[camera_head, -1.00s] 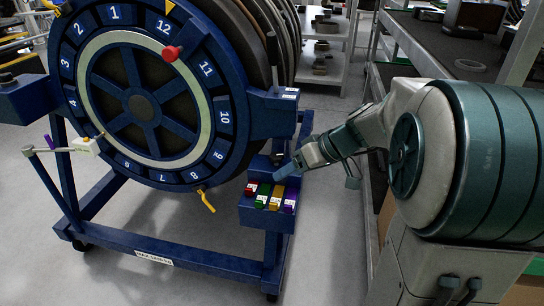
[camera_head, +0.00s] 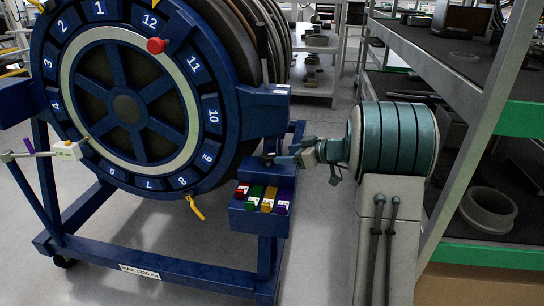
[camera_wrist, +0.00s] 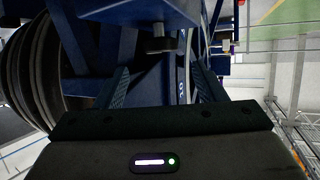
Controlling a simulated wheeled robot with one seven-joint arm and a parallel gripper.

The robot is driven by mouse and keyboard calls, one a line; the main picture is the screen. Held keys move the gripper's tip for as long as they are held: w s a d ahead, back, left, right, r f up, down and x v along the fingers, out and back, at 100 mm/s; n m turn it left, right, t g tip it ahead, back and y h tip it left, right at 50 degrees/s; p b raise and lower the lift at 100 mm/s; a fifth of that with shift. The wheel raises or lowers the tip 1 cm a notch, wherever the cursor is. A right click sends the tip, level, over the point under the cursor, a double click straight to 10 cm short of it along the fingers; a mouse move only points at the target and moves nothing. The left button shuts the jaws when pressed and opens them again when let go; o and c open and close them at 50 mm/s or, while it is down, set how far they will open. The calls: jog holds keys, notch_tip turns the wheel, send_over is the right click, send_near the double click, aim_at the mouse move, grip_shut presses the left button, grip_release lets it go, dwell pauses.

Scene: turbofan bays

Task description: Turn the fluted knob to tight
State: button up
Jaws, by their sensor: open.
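My gripper (camera_head: 271,158) is at the right side of the blue wheel stand, between the side bracket and the tray of coloured blocks. In the wrist view my gripper (camera_wrist: 159,68) has its two dark fingers wide apart with nothing between them. A small dark grey knob on a short stem (camera_wrist: 160,46) shows beyond the fingertips, under a blue bracket, apart from both fingers. It may be the fluted knob; flutes cannot be made out. In the head view I cannot pick out this knob. A red round knob (camera_head: 156,46) sits on the numbered ring near 12.
The blue stand (camera_head: 190,275) carries the numbered wheel (camera_head: 126,105). A tray (camera_head: 245,221) with red, green, yellow and purple blocks sits just below my gripper. A dark lever (camera_head: 262,45) rises above the bracket (camera_head: 265,110). Shelving (camera_head: 440,70) stands on the right.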

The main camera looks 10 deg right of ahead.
aim_at(270, 155)
jog(key=x, duration=0.7)
jog(key=c, duration=1)
